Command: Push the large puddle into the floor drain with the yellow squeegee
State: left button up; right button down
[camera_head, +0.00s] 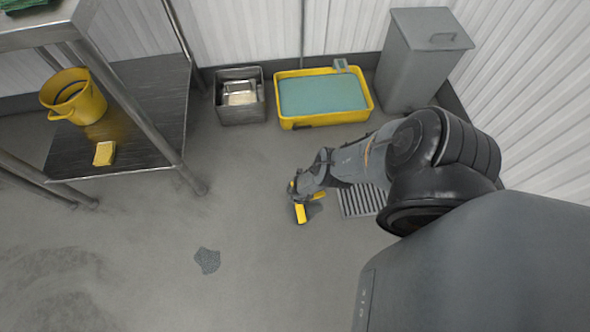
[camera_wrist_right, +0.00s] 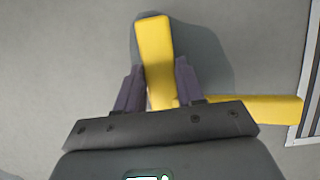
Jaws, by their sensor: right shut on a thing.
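My right gripper (camera_head: 308,190) is shut on the yellow squeegee (camera_head: 300,213), low over the floor just left of the floor drain (camera_head: 352,203). In the right wrist view, one yellow bar of the squeegee (camera_wrist_right: 155,50) stands between the fingers (camera_wrist_right: 155,88) and another runs right toward the drain's edge (camera_wrist_right: 299,120). A darker grey patch (camera_wrist_right: 212,55) lies around the upper bar; I cannot tell whether it is the puddle or a shadow. A small dark, irregular patch (camera_head: 207,260) lies on the floor farther left. My arm partly hides the drain. My left gripper is not in view.
A yellow tray with a blue-green fill (camera_head: 322,123), a metal bin (camera_head: 239,112) and a grey lidded bin (camera_head: 408,65) stand along the back wall. A metal shelf (camera_head: 150,130) at left holds a yellow bucket (camera_head: 88,108) and a yellow sponge (camera_head: 104,153). The front floor is clear.

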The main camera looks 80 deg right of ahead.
jog(key=shift+s+d, duration=0.35)
jog(key=shift+s, duration=0.4)
jog(key=shift+s+d, duration=0.3)
jog(key=shift+s, duration=0.45)
jog(key=shift+s+d, duration=0.1)
jog(key=shift+s, duration=0.1)
jog(key=shift+s+d+p, duration=0.2)
jog(key=shift+s+d, duration=0.05)
jog(key=shift+s, duration=0.35)
jog(key=shift+s+d+p, duration=0.2)
jog(key=shift+s+d, duration=0.05)
jog(key=shift+s, duration=0.3)
jog(key=shift+s+d, duration=0.2)
jog(key=shift+s, duration=0.2)
jog(key=shift+s, duration=0.15)
jog(key=shift+s+d, duration=0.2)
jog(key=shift+s, duration=0.1)
jog(key=shift+s+d, duration=0.3)
jog(key=shift+s, duration=0.35)
jog(key=shift+s+d, duration=0.25)
jog(key=shift+s, duration=0.35)
jog(key=shift+s+d, duration=0.1)
